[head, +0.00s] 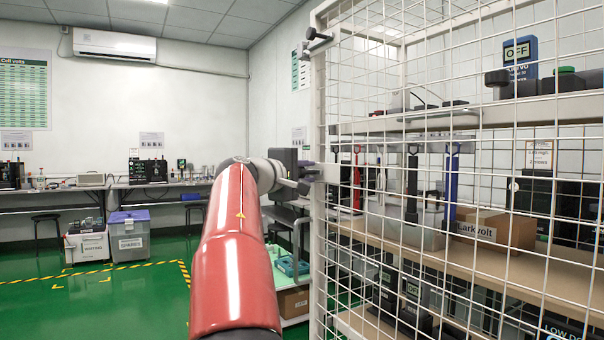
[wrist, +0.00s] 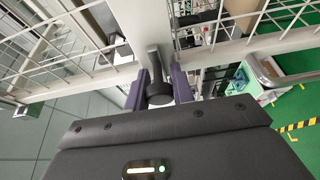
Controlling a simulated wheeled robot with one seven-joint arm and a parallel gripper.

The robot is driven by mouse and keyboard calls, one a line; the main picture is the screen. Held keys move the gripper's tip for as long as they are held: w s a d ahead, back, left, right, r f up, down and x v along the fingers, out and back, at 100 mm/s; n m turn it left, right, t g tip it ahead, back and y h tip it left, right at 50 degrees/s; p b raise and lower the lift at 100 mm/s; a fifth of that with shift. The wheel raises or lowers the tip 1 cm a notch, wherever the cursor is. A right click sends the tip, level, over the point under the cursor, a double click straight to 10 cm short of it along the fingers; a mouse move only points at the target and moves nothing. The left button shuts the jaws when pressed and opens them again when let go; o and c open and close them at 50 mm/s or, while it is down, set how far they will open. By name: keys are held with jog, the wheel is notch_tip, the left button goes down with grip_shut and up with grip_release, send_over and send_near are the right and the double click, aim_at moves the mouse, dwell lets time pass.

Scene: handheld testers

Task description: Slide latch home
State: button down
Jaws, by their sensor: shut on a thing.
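The latch has a dark round knob (wrist: 159,92) on a grey bar (wrist: 155,62) that lies against the pale frame post of the mesh cage. In the wrist view my gripper (wrist: 160,88) has its two purple fingers on either side of this knob, shut on it. In the head view my gripper (head: 308,178) is at the left post (head: 319,215) of the cage, about mid-height, and hides most of the latch there. I cannot tell how far the bar sits in its catch.
A dark fitting (head: 318,38) sticks out near the post's top. White mesh (head: 480,120) covers shelves with testers and a Larkvolt box (head: 495,230). Green floor (head: 130,300) is open at left.

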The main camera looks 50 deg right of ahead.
jog(key=shift+w+d+r, duration=0.1)
jog(key=shift+w+d, duration=0.05)
jog(key=shift+w, duration=0.3)
jog(key=c, duration=1.2)
grip_release()
jog(key=shift+w, duration=0.1)
jog(key=shift+s+a+b, duration=0.2)
jog(key=shift+a+b, duration=0.35)
jog(key=shift+a, duration=1.4)
jog(key=shift+s+a+b, duration=0.15)
jog(key=shift+a+b, duration=0.35)
jog(key=shift+a, duration=1.4)
